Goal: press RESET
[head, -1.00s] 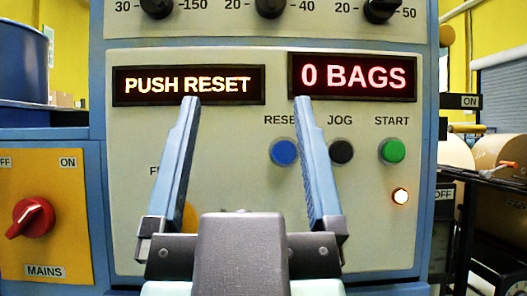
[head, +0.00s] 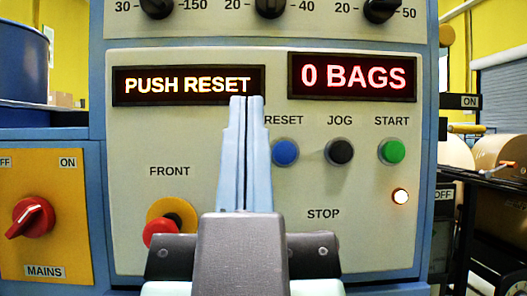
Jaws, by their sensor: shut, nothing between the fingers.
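The blue RESET button (head: 285,152) is on the cream control panel (head: 350,245), under its RESET label. My gripper (head: 246,98) is shut and empty. In the picture its fingertips lie to the left of the RESET button and above it, over the lower right edge of the left display (head: 150,86). That display reads PUSH RESET. I cannot tell how far the fingertips are from the panel.
The black JOG button (head: 339,151) and green START button (head: 391,151) are to the right of RESET. A lit lamp (head: 400,196) is below START. A red button on a yellow base (head: 163,232) is at lower left, under FRONT. The right display (head: 352,77) reads 0 BAGS.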

